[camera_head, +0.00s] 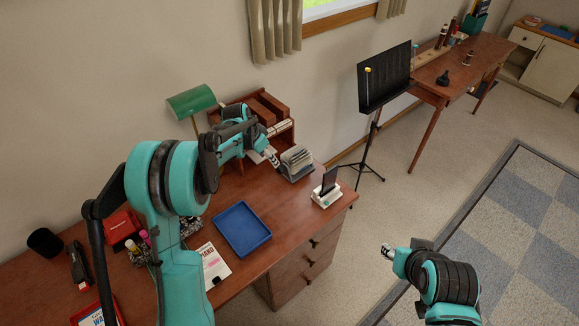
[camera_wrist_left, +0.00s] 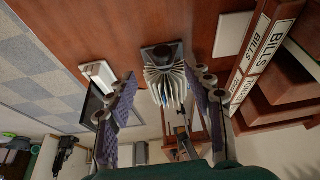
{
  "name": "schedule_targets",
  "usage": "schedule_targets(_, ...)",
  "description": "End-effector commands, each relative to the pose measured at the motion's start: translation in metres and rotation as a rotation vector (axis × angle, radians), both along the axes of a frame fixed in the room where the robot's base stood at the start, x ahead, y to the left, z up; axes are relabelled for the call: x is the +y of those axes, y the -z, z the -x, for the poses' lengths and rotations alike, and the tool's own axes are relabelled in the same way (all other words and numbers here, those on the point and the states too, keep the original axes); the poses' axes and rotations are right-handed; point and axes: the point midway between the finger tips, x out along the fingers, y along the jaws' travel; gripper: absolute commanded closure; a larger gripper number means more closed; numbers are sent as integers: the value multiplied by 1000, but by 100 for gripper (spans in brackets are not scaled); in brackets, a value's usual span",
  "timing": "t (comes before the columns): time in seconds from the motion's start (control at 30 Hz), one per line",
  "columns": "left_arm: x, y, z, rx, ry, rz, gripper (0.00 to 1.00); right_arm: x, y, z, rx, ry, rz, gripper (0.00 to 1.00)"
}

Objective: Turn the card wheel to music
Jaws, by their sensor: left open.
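The card wheel (camera_head: 296,163), a grey rotary holder with a fan of pale cards, stands on the wooden desk near its back right edge. In the left wrist view the card wheel (camera_wrist_left: 165,84) lies ahead, between the two fingers in the picture. My left gripper (camera_head: 271,157) is open, just left of the card wheel in the head view. Its purple-padded fingers show apart in the wrist view, with nothing held; contact with the cards cannot be told. My right gripper (camera_head: 388,251) is low at the right, over the floor, away from the desk; its jaws are too small to read.
A dark-screened device on a white stand (camera_head: 327,195) is right of the card wheel. A wooden organizer (camera_head: 272,112) and green lamp (camera_head: 191,101) stand behind my left arm. A blue tray (camera_head: 241,229) lies in front. A black music stand (camera_head: 385,77) is beyond the desk.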

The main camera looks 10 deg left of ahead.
Motion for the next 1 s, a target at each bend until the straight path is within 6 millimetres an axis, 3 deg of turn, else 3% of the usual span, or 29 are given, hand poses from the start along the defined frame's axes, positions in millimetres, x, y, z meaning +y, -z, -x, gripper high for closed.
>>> schedule_targets(0.23, 4, 31, -16, 6, 46, 6, 48, 0, 2, 0, 0, 0, 0, 60)
schedule_targets(0.6, -10, 84, -33, 6, 45, 5, 48, 0, 21, 0, 0, 0, 0, 60)
schedule_targets(0.77, -13, 96, -37, 6, 44, 5, 48, 0, 24, 0, 0, 0, 0, 60)
schedule_targets(1.0, -13, 97, -38, 7, 43, 5, 48, 0, 24, 0, 0, 0, 0, 60)
